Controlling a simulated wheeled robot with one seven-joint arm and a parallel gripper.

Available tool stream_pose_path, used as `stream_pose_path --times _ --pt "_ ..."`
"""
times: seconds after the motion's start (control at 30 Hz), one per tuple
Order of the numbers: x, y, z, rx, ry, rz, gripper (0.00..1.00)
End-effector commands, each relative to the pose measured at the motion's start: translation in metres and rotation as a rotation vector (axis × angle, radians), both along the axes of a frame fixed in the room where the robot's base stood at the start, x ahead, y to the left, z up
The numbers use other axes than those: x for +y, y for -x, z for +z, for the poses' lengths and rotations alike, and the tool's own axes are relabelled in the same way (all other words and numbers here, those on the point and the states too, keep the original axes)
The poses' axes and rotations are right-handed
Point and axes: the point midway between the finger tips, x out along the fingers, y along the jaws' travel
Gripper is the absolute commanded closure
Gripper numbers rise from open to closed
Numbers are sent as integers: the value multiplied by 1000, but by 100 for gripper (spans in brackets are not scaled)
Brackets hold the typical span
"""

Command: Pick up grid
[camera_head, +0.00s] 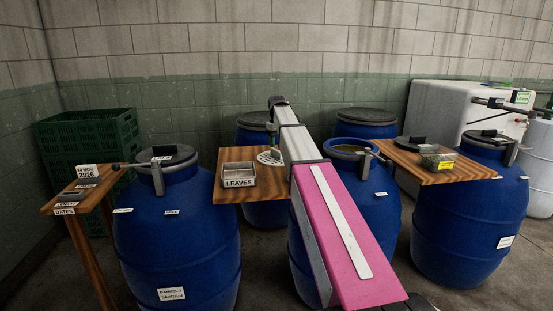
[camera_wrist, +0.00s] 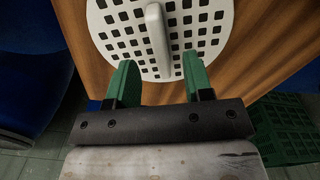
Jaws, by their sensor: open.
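The grid is a white round plate with square holes and a raised bar handle. In the wrist view the grid (camera_wrist: 207,42) lies flat on a brown wooden board (camera_wrist: 262,60). Its handle (camera_wrist: 156,30) stands up across the middle. My gripper (camera_wrist: 159,62) is open, with one green finger on each side of the handle's near end and a gap to both.
A tray labelled LEAVES (camera_head: 239,174) sits on the same board, left of the grid. Blue barrels (camera_head: 180,235) stand around, one open-topped (camera_head: 350,150) behind my arm. Another wooden board (camera_head: 440,175) is at right, and a green crate (camera_head: 88,135) stands at left.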

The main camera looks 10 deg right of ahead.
Motion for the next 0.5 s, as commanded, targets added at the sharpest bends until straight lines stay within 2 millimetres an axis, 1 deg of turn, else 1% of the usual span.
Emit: stream_pose_path --times 0.13,0.27,0.4,0.5 --pt "1 -4 -13 1 0 0 53" --pt "2 -9 -30 2 0 0 53" --pt "2 -7 -48 1 -1 0 53" --pt "2 -8 -51 0 0 0 53"
